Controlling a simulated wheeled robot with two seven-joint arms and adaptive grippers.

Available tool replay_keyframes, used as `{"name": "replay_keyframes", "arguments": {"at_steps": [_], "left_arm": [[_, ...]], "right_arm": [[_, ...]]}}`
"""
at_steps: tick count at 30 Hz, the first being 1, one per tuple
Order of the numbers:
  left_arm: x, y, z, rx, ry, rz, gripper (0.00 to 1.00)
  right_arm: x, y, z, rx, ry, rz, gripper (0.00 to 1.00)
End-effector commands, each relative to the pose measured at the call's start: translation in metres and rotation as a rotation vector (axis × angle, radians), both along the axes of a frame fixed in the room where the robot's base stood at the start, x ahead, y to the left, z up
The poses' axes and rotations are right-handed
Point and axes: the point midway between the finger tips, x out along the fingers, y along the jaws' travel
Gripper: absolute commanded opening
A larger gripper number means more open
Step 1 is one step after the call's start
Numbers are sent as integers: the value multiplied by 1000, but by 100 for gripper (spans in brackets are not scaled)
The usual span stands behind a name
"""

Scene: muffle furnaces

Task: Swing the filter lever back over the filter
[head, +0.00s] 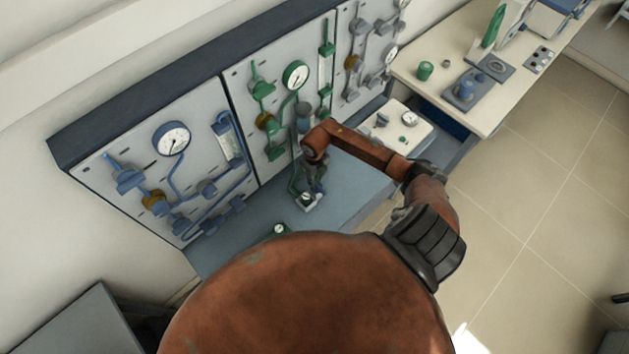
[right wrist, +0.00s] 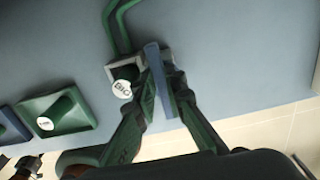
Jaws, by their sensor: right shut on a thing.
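The filter lever (right wrist: 156,70) is a flat blue-grey bar in the right wrist view. My right gripper (right wrist: 160,88) is shut on it, one finger on each side. The filter seems to be the small grey block (right wrist: 112,73) with a round white-topped cap (right wrist: 122,90), just left of the lever. The lever stands beside the cap, not across it. In the head view my right gripper (head: 316,186) reaches down at the grey block (head: 306,204) on the bench. The lever is too small to make out there. My left gripper is not in view.
A green pipe (right wrist: 112,25) rises from the block. A green square base with a knob (right wrist: 60,112) sits to its left on the blue-grey bench (head: 345,180). Panels with gauges and valves (head: 190,150) stand behind. A white box with a dial (head: 398,128) is on the right.

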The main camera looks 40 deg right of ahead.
Motion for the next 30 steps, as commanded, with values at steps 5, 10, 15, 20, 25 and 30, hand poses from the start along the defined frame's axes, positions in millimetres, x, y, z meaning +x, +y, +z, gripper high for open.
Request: {"name": "replay_keyframes", "arguments": {"at_steps": [5, 10, 15, 20, 25, 30], "left_arm": [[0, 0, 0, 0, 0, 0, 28], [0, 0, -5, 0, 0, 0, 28], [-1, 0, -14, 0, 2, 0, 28], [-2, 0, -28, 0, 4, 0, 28], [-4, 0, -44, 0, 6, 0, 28], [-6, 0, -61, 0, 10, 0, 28]], "right_arm": [[0, -1, 0, -1, 0, 3, 0], [1, -1, 0, -2, 0, 36, 0], [1, 0, -1, -4, -1, 120, 0], [0, 0, -2, -5, 0, 245, 0], [0, 2, -3, -5, -2, 405, 0], [-1, 4, -3, -5, -2, 567, 0]]}}
